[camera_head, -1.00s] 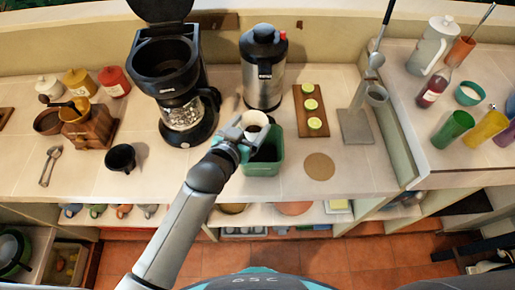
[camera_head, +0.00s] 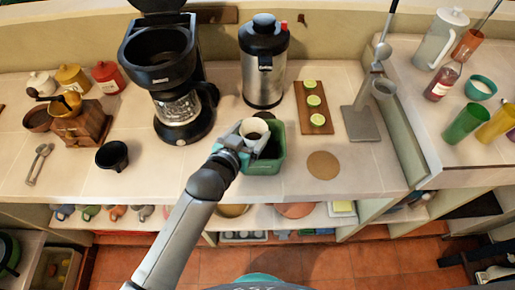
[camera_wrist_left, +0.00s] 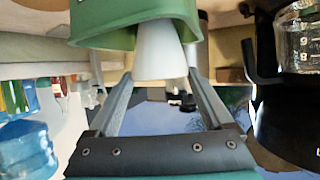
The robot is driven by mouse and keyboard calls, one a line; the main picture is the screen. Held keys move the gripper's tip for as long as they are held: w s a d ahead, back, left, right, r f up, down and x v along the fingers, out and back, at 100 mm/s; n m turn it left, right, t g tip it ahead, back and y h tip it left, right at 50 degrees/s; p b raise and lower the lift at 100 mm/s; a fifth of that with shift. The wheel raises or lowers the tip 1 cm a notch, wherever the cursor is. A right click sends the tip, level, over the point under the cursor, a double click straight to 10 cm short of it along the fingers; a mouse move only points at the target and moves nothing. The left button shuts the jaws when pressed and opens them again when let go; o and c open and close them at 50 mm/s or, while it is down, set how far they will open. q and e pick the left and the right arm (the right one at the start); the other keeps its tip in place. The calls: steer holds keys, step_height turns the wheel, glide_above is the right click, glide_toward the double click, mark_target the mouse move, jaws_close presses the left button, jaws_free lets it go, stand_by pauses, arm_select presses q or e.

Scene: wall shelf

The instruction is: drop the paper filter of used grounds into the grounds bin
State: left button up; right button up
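The white paper filter (camera_head: 254,128) with dark grounds in it is held upright at the back left of the green grounds bin (camera_head: 266,167). My left gripper (camera_head: 250,138) has its fingers on either side of the filter and is shut on it. In the left wrist view the pale filter (camera_wrist_left: 162,52) sits between the fingertips (camera_wrist_left: 160,76), close against the green bin (camera_wrist_left: 105,38). The filter overlaps the bin's rim in the head view; I cannot tell how high above it is. My right gripper is not in view.
A coffee maker (camera_head: 160,58) stands left of the bin, and a steel dispenser (camera_head: 263,70) stands behind it. A board with lime slices (camera_head: 325,124) and a round cork mat (camera_head: 323,165) lie to the right. A black cup (camera_head: 112,155) stands to the left.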

arm_select(q)
steer(key=shift+o, duration=1)
steer(key=shift+s, duration=0.1)
steer(key=v, duration=1.5)
steer(key=shift+a+f, duration=0.1)
steer(key=shift+a, duration=0.05)
